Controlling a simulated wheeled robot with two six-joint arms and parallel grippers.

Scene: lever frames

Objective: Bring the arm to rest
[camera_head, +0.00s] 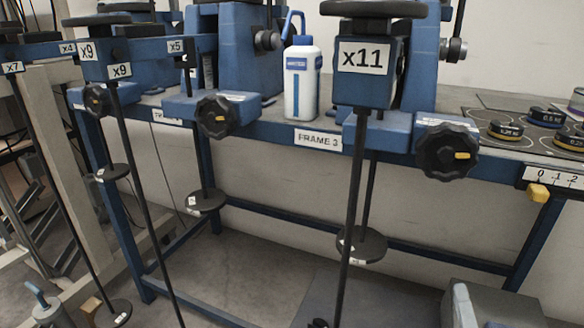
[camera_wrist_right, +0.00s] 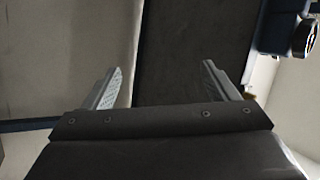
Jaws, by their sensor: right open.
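My right gripper (camera_wrist_right: 162,72) is open in the right wrist view, with its two pale fingers apart and nothing between them. In the head view a grey and pale part at the bottom right edge appears to be this gripper (camera_head: 474,308), low in front of the bench and partly cut off by the frame. It touches nothing that I can see. My left gripper is not in view.
A blue bench (camera_head: 270,131) carries lever frames with black knobs (camera_head: 447,150), an x11 block (camera_head: 364,62) and a white bottle (camera_head: 302,82). Rods with disc weights (camera_head: 362,246) hang before it. Labelled discs (camera_head: 506,129) lie at right. Floor at lower centre is partly open.

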